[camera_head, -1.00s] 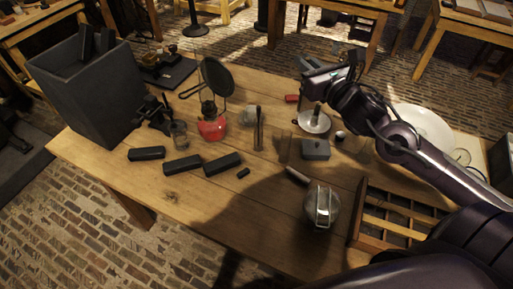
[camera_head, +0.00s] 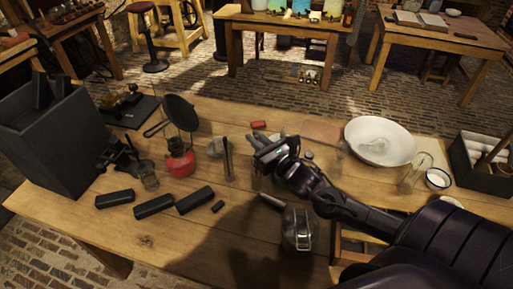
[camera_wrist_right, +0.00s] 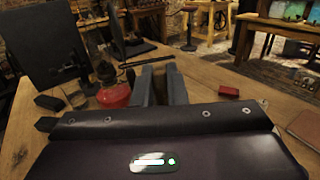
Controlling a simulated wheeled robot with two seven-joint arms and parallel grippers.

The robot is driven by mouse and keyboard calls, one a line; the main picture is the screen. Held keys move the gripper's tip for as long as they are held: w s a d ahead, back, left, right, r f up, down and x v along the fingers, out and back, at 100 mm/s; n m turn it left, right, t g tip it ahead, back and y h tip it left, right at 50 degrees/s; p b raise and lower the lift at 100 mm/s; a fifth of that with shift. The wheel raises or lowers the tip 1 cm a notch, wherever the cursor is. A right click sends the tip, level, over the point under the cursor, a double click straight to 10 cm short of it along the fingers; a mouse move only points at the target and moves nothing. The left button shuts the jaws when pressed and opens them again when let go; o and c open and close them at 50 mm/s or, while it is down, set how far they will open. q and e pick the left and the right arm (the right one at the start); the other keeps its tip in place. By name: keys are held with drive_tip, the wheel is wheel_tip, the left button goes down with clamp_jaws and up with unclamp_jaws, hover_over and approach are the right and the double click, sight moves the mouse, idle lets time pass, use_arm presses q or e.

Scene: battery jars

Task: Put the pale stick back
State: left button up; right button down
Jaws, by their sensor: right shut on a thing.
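My right gripper (camera_head: 266,152) is over the middle of the table, and its fingers show close together in the right wrist view (camera_wrist_right: 160,80). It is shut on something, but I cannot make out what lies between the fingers. A short pale brownish stick (camera_head: 270,201) lies on the table beside the metal canteen (camera_head: 298,228). Another pale stick (camera_head: 497,148) leans in a dark box (camera_head: 480,179) of white rolls at the right edge. I cannot tell which one the task means. My left gripper is not in view.
A red burner (camera_head: 180,163) and a round dark disc with a handle (camera_head: 180,112) stand left of the gripper. Several black blocks (camera_head: 154,206) lie in front. A white bowl (camera_head: 380,141) and a glass (camera_head: 411,180) are at the right. A red block (camera_head: 258,125) lies behind.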

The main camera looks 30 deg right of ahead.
drive_tip(key=shift+f, duration=1.85)
drive_tip(key=shift+f, duration=0.2)
drive_tip(key=c, duration=1.5)
unclamp_jaws()
drive_tip(key=shift+o, duration=0.2)
drive_tip(key=shift+r, duration=0.15)
drive_tip(key=s, duration=1.2)
drive_tip(key=shift+d+b, duration=0.45)
